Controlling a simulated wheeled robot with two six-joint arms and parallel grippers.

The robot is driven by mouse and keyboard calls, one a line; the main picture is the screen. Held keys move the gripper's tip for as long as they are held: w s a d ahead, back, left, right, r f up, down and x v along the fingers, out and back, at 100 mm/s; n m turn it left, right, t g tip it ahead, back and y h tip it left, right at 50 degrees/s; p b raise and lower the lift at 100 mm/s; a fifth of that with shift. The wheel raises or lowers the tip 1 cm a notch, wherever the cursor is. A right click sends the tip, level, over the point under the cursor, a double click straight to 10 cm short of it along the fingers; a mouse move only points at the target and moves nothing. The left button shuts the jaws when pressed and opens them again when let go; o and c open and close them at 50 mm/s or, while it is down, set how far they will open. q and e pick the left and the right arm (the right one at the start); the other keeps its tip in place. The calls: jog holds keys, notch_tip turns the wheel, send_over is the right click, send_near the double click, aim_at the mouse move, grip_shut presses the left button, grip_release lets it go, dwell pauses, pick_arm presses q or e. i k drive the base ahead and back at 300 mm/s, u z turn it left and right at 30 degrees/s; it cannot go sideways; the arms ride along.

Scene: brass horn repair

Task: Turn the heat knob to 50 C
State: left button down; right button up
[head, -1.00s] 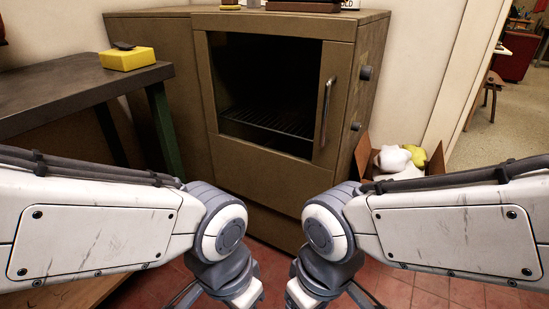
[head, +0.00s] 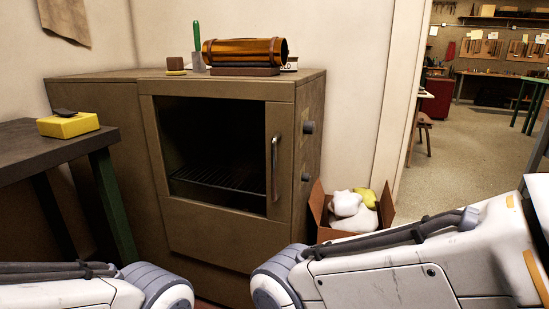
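The brown oven (head: 225,237) stands against the wall in the head view, with a dark window, a wire rack inside and a vertical handle (head: 275,167) at the window's right. Two dark grey knobs are on its right side: an upper, larger knob (head: 308,127) and a lower, smaller knob (head: 305,177). I cannot tell which one is the heat knob, and no scale or setting is readable. Both my arms show at the bottom of the view, apart from the oven. Both grippers are below the frame.
A cardboard box (head: 318,215) with white and yellow bundles stands on the floor right of the oven. A dark table (head: 40,160) with a yellow block (head: 68,125) is at left. An amber cylinder (head: 240,51) lies on the oven top. Open floor (head: 440,180) extends at right.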

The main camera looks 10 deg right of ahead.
aim_at(309, 126)
jog(key=z, duration=1)
jog(key=i, duration=0.85)
jog(key=u, duration=0.05)
